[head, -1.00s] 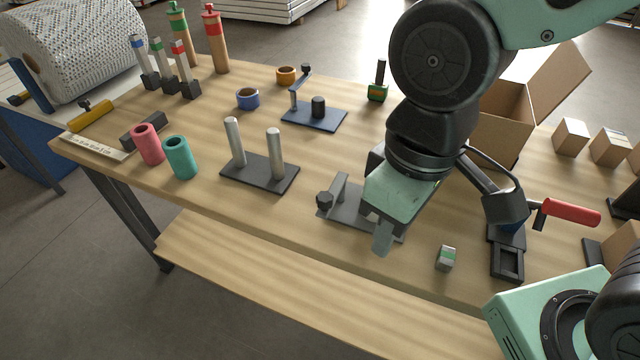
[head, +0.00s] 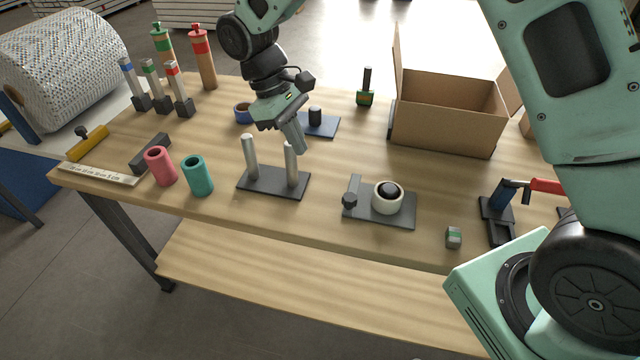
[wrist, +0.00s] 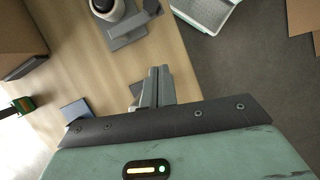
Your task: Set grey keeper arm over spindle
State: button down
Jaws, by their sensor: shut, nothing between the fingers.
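The grey keeper arm (head: 354,186) stands raised at the left end of a grey base plate (head: 402,219), with a black knob (head: 349,200) at its foot. The black spindle (head: 390,190) is on the same plate, with a thick white ring (head: 386,209) around it. The arm is beside the spindle, not over it. In the wrist view the ring (wrist: 96,12) and plate (wrist: 130,34) show at the top, partly cut off. My gripper (head: 302,150) is shut and empty, left of and behind that plate, by the right post of the two-post stand. Its fingers also show in the wrist view (wrist: 158,72).
The two-post stand (head: 258,182) is close to my gripper. A blue plate (head: 328,126) with a dark peg is behind it. An open carton (head: 445,128) stands at the back right. A small grey-green block (head: 453,238) and a red-handled clamp (head: 545,186) are right of the grey plate.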

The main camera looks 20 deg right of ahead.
aim_at(353, 189)
jog(key=shift+f, duration=0.15)
jog(key=s+d+f+p, duration=0.4)
jog(key=s+d+f, duration=0.1)
jog(key=f, duration=0.4)
jog(key=shift+s+p, duration=0.3)
jog(key=shift+p, duration=0.1)
jog(key=shift+s+d, duration=0.1)
jog(key=shift+d, duration=0.1)
